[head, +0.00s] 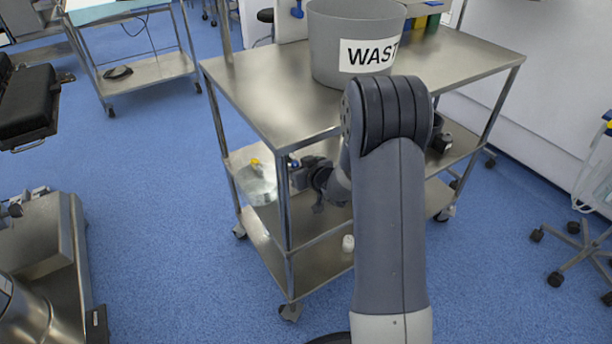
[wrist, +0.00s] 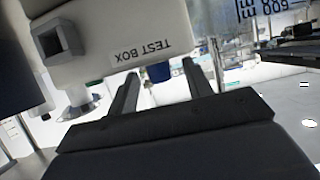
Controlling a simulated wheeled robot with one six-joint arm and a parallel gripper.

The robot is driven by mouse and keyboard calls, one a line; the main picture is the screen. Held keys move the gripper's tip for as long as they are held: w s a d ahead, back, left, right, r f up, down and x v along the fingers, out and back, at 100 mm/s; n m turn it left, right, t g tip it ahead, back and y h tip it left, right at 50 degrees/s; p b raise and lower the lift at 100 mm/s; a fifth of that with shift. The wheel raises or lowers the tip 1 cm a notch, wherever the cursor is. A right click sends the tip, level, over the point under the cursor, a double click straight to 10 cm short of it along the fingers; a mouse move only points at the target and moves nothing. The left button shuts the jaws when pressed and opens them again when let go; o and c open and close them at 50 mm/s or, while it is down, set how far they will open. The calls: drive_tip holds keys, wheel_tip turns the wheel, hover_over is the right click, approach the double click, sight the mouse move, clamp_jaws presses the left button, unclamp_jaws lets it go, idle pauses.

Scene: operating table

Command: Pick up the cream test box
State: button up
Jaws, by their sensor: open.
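The cream test box (wrist: 115,40) fills the upper left of the wrist view. Its "TEST BOX" label appears upside down, and a grey square socket shows on its face. My gripper (wrist: 160,70) is open, its two fingers apart and their tips close to the label edge of the box. I cannot tell whether they touch it. In the head view my gripper (head: 300,172) is at the middle shelf level of the steel cart, partly hidden by my arm. I cannot make out the test box in the head view.
The steel cart (head: 265,95) has posts close to my gripper. A grey waste bin (head: 330,45) stands on its top. A pale item with a yellow top (head: 258,185) is on the middle shelf. Blue floor lies open to the left.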

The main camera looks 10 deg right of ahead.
drive_tip(key=shift+c, duration=0.3)
clamp_jaws()
idle(0.4)
